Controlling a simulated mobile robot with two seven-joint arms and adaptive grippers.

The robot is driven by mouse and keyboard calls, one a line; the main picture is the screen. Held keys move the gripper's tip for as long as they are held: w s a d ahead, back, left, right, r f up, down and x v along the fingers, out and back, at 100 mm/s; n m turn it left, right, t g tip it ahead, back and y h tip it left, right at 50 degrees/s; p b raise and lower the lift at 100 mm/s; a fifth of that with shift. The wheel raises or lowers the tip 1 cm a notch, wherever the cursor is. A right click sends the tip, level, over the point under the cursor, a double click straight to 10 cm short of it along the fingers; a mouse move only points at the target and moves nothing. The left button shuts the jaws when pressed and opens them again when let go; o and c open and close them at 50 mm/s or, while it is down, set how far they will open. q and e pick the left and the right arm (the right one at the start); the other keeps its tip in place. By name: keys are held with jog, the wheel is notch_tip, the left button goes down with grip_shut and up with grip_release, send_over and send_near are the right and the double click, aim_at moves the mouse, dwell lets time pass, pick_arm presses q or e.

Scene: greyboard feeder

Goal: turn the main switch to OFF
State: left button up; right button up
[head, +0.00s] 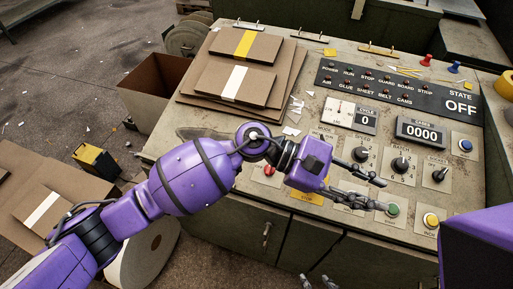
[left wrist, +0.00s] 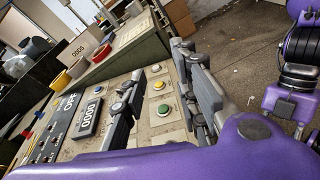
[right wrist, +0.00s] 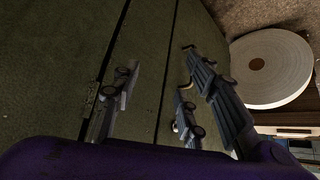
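The control panel (head: 300,150) carries several knobs and buttons, and its state display (head: 460,105) reads OFF. No label that I can read says main switch, so I cannot tell which control it is. Black knobs for speed (head: 362,154), batch (head: 400,164) and strokes (head: 439,174) show in the head view. The mode knob is partly covered by my left arm. My left gripper (head: 381,194) is open and empty over the panel's front part, near the green button (head: 392,210); its open fingers also show in the left wrist view (left wrist: 155,85). My right gripper (right wrist: 155,90) is open and empty, low before the cabinet front.
Stacked greyboard sheets (head: 185,90) lie at the panel's left. A red button (head: 268,170) sits beside my left wrist. Red and blue pins (head: 426,60) and a yellow roll (head: 505,85) are at the back right. A white roll (head: 143,255) stands on the floor.

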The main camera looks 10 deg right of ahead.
pick_arm(q)
jog(key=w+a+f+m+t+y+b, duration=0.1)
jog(key=w+a+f+m+t+y, duration=0.4)
jog(key=w+f+m+y, duration=0.4)
jog(key=w+a+r+m+t+y, duration=0.1)
jog(key=w+a, duration=0.1)
jog(key=w, duration=0.1)
jog(key=w+a+m+t+y, duration=0.1)
jog(key=w+a+m, duration=0.1)
jog(key=w+a, duration=0.1)
jog(key=w+a+r+m+t+y+b, duration=0.1)
jog(key=w+a, duration=0.2)
jog(key=w, duration=0.1)
jog(key=shift+r+m+t+y, duration=0.3)
jog(key=shift+r+m+y, duration=0.05)
jog(key=shift+m+y, duration=0.05)
jog(key=shift+w+a, duration=0.1)
jog(key=shift+w, duration=0.15)
notch_tip(320, 180, down, 6)
jog(key=shift+r, duration=0.1)
jog(key=shift+f+p, duration=0.3)
jog(key=shift+f, duration=0.5)
grip_shut()
